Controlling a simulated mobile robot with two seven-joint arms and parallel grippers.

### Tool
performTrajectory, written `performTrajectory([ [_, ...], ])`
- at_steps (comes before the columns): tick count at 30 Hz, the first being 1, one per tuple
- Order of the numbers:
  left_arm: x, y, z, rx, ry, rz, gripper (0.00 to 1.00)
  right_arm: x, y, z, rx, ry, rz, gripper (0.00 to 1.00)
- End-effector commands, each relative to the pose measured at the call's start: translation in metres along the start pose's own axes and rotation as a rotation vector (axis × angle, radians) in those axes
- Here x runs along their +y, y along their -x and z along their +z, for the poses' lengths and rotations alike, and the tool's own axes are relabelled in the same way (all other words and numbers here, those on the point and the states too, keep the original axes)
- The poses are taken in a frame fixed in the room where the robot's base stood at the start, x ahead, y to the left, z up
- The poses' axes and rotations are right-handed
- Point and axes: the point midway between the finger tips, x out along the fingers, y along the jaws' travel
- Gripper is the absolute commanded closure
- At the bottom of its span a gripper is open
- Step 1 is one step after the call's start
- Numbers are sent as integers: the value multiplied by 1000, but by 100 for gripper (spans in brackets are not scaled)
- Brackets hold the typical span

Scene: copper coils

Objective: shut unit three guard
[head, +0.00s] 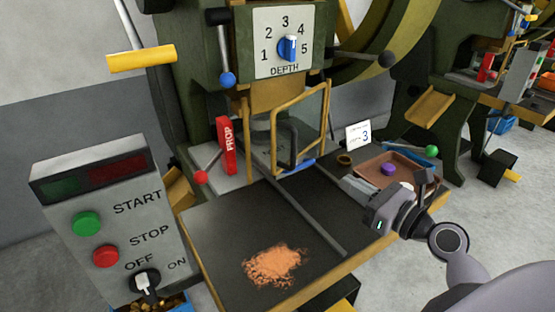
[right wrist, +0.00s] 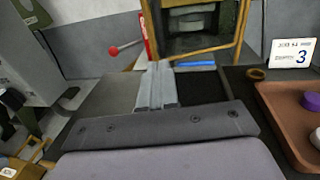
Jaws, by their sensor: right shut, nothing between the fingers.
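The unit three guard (head: 328,118) is a yellow-framed clear panel with a dark upright handle, at the front of the green press. In the head view it stands at an angle to the press front; how far it is swung is hard to tell. Its yellow frame also shows in the right wrist view (right wrist: 205,52), ahead of my fingers. My right gripper (head: 352,184) is shut and empty, low over the bench, to the right of the guard and apart from it. It also shows in the right wrist view (right wrist: 156,72). My left gripper is out of view.
A card marked 3 (head: 358,135) and a brown tray (head: 420,172) with a purple knob stand at the right. A red PROP bar (head: 226,146) stands left of the guard. Copper scraps (head: 273,265) lie on the dark bench (head: 220,225). A control box (head: 110,215) is at left.

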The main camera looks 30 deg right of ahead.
Motion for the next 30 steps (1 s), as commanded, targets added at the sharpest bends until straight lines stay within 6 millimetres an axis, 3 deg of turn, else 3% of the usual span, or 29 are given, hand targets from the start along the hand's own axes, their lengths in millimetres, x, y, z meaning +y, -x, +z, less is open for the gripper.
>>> performTrajectory([
  [4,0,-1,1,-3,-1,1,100,-2,5,5,0,-27,3,100],
  [8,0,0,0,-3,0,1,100,-2,-4,6,-3,-29,3,100],
  [30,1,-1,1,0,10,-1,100,-2,-117,5,-2,-26,2,100],
])
